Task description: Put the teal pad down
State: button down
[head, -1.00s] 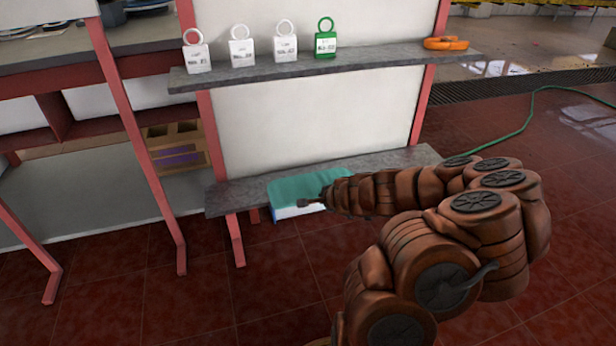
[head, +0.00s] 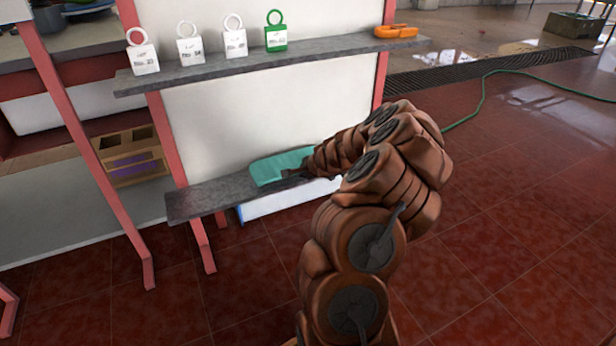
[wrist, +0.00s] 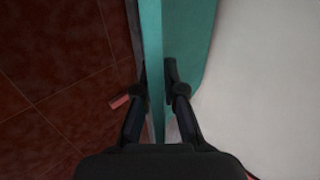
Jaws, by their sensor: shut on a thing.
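The teal pad (head: 275,168) shows in the head view above the lower grey shelf (head: 205,200), close to the white back panel. My gripper (head: 293,174) reaches it from the right and is shut on its near part. In the wrist view the pad (wrist: 152,50) runs edge-on up the picture between the two fingers of my gripper (wrist: 160,95). The pad stands on edge or tilted there, with a broad teal face turned toward the panel. I cannot tell whether its lower edge touches the shelf.
A white, blue-edged thing (head: 285,203) sits just below the lower shelf's front. The upper shelf (head: 200,76) holds several tags with rings, including a green one (head: 276,38), and an orange object (head: 396,31). A cardboard box (head: 132,160) stands left. Red floor is open at right.

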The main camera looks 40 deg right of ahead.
jog(key=shift+w+d+f, duration=0.15)
jog(key=shift+w+d, duration=0.05)
jog(key=shift+d, duration=0.5)
jog(key=shift+w+d, duration=0.4)
jog(key=shift+d, duration=0.2)
jog(key=shift+f+b, duration=1.35)
jog(key=shift+f, duration=0.4)
jog(key=shift+f, duration=0.1)
jog(key=c, duration=1.3)
grip_release()
